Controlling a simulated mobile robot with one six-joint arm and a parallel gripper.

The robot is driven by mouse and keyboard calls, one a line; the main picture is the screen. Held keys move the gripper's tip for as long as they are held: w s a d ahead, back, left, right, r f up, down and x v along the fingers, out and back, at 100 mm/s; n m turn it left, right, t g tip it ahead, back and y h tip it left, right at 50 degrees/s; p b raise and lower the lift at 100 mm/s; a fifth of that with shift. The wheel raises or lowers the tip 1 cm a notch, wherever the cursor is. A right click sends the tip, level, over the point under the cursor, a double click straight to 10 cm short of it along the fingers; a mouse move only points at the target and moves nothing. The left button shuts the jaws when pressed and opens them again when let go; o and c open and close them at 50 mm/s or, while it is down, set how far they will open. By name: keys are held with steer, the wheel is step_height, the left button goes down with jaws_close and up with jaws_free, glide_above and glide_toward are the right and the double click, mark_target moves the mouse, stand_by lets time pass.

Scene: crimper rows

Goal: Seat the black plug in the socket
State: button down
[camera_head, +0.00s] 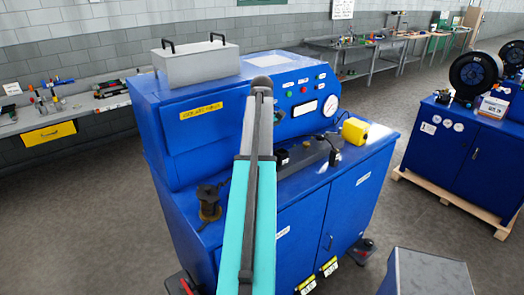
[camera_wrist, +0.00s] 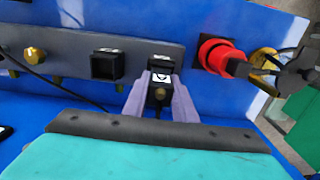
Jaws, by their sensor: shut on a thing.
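My gripper (camera_wrist: 160,86) is in the wrist view, its two pale purple fingers shut on the sides of a small black plug (camera_wrist: 159,96). The plug has a white label with a dark mark on its face. A black, square-mouthed socket (camera_wrist: 107,65) sits on the grey strip left of the gripper, apart from it. Another dark block with a light top edge (camera_wrist: 161,62) shows directly behind the plug. I cannot tell whether the plug touches it or enters it. In the head view my own arm covers the gripper and the plug.
A red round connector (camera_wrist: 214,56) with dark parts beside it stands right of the gripper. A brass knob (camera_wrist: 35,55) is at the left, and a thin black cable (camera_wrist: 52,84) runs below the strip. A yellow box (camera_head: 355,131) sits at the right of the blue bench (camera_head: 330,205).

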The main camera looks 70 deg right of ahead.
steer(key=shift+f, duration=0.5)
steer(key=c, duration=1.4)
jaws_free()
step_height(320, 180, up, 12)
steer(key=shift+r+b, duration=0.1)
steer(key=shift+b, duration=0.95)
steer(key=shift+r+p, duration=0.8)
steer(key=shift+p, duration=0.1)
steer(key=shift+s, duration=0.1)
